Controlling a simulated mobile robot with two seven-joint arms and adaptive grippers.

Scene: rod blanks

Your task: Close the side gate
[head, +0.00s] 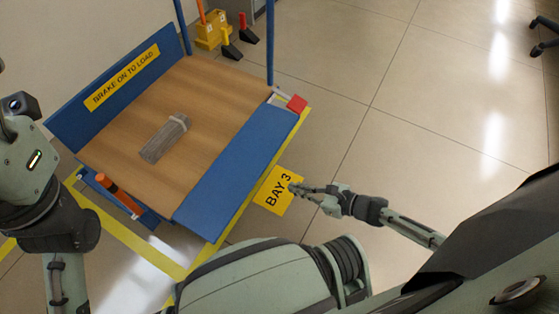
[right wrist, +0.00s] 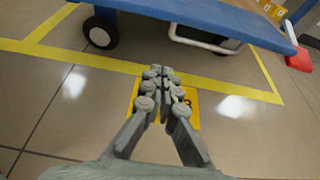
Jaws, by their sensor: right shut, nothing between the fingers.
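The side gate (head: 238,167) is a blue panel along the right edge of the cart's wooden deck. It lies folded outward, about level with the deck, not upright. In the right wrist view the blue panel (right wrist: 215,20) crosses the top, its outer edge towards me. My right gripper (head: 294,187) is shut and empty, outside the gate and apart from it. In the right wrist view the fingers (right wrist: 162,75) are together, over the yellow floor label. My left arm shows at the left edge, but its gripper fingers do not.
A grey bundle of rods (head: 164,138) lies on the wooden deck (head: 205,95). The opposite blue panel (head: 120,80) stands up. A red block (head: 297,104) sits at the gate's far corner. A yellow caddy (head: 212,30) stands beyond.

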